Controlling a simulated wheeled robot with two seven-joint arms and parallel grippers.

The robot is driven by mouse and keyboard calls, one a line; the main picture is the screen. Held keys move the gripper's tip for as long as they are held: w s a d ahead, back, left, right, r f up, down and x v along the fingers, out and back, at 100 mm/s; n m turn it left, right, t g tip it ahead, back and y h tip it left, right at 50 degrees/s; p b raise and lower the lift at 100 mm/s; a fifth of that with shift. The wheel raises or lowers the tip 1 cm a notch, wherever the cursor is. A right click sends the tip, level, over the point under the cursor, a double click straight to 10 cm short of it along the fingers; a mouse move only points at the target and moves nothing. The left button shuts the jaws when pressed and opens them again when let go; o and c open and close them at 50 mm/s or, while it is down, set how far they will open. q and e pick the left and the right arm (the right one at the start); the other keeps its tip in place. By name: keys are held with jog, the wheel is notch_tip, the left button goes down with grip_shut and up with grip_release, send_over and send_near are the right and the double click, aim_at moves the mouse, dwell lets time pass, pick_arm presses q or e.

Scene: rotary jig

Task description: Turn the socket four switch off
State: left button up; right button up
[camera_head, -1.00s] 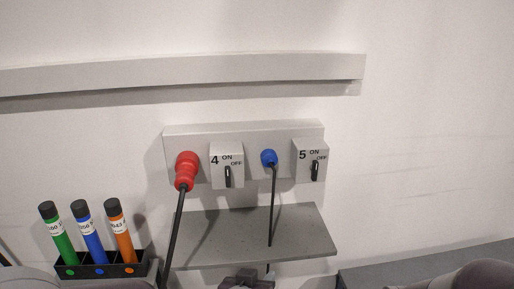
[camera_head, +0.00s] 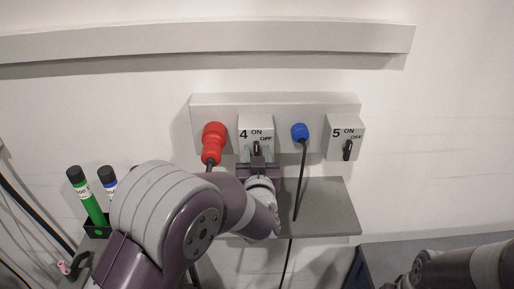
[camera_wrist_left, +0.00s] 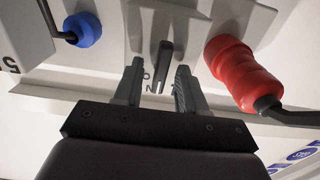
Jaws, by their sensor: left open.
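The socket four switch box (camera_head: 246,124) is a light grey block marked 4, with ON at the top and OFF at the upper right. Its black knob (camera_head: 256,148) stands upright, in line with ON. My left gripper (camera_head: 257,157) is open in front of it, coming from below. In the left wrist view the dark knob (camera_wrist_left: 163,58) shows between and just beyond the two fingers of the left gripper (camera_wrist_left: 159,72), with a gap on each side. I cannot tell whether the fingers touch the knob. My right gripper is not in view.
A red plug (camera_head: 213,140) is left of the switch and a blue plug (camera_head: 300,132) right of it, both with black cables. Switch box 5 (camera_head: 345,125) is farther right. A grey shelf (camera_head: 335,210) lies below. A green marker (camera_head: 88,198) stands in a holder at left.

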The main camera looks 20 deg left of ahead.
pick_arm(q)
jog(key=shift+s+r, duration=0.15)
jog(key=shift+w+a, duration=0.1)
jog(key=shift+w, duration=0.15)
jog(key=shift+w+f, duration=0.15)
jog(key=shift+f, duration=0.05)
jog(key=c, duration=0.5)
grip_shut()
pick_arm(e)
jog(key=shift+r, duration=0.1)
